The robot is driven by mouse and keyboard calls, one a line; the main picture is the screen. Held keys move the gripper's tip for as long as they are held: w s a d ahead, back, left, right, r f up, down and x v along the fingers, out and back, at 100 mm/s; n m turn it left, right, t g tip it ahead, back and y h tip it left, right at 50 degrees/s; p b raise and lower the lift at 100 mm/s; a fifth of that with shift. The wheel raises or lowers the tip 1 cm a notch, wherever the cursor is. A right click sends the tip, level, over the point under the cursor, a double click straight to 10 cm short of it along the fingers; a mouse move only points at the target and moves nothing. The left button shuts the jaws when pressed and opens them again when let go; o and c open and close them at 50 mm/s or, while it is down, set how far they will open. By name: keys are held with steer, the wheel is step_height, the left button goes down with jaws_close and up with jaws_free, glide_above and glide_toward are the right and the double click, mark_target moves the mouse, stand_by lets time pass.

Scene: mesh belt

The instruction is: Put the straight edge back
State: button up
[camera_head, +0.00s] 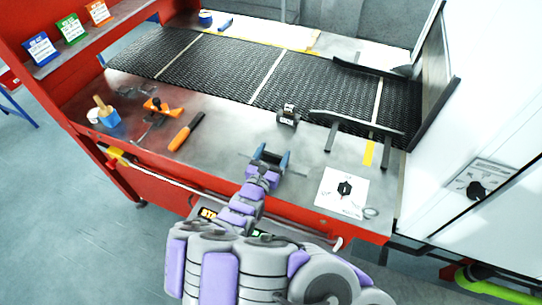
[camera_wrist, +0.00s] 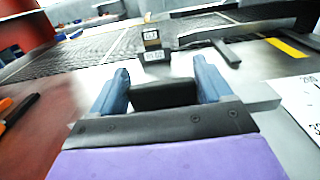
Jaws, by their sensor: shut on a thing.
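My gripper (camera_head: 270,158) is low over the front of the metal bench. Its two blue fingers also show in the wrist view (camera_wrist: 162,82), shut on a dark block-like part between them. A thin grey bar, which looks like the straight edge (camera_head: 296,172), sticks out on both sides of the fingers. Its right end (camera_wrist: 258,94) shows in the wrist view. The gripper hides its middle, and I cannot tell whether it touches the bench.
A black block-like device (camera_head: 288,115) stands just beyond the gripper. A white card (camera_head: 335,194) lies to the right. An orange-handled tool (camera_head: 186,132) and a blue cup (camera_head: 110,119) are on the left. The black mesh belt (camera_head: 225,70) runs behind, with dark bars (camera_head: 355,122) at right.

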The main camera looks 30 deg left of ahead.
steer(key=w+a, duration=0.1)
steer(key=w+a+b, duration=0.1)
steer(key=w, duration=0.1)
steer(key=w+a+b, duration=0.1)
steer(key=shift+w+f, duration=0.15)
steer(key=shift+f, duration=0.15)
step_height(320, 180, down, 4)
steer(key=shift+d+r+b, duration=0.1)
steer(key=shift+r+b, duration=0.1)
steer(key=shift+b, duration=0.95)
steer(key=shift+r, duration=0.15)
steer(key=shift+f, duration=0.25)
